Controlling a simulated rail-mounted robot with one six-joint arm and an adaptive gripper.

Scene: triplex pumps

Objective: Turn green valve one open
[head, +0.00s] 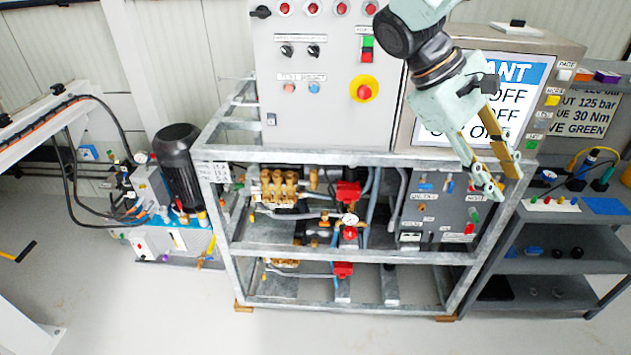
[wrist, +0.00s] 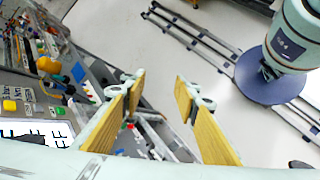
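My gripper (head: 505,182) hangs at the upper right of the head view, in front of the right side of the pump frame. Its two yellow-padded fingers are apart with nothing between them. The wrist view also shows my open gripper (wrist: 160,80), with grey floor and frame bars beyond it. A small green part (head: 474,213) shows on the grey panel at the right of the frame, below and left of the fingertips. I cannot tell whether it is green valve one. No clearly marked green valve one can be made out in either view.
The galvanized frame (head: 330,254) holds brass pumps (head: 278,186) and red fittings (head: 348,192). A grey control cabinet (head: 320,120) stands above. A shelf unit (head: 570,262) is at the right, and a hydraulic unit with a black motor (head: 180,165) at the left. The front floor is clear.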

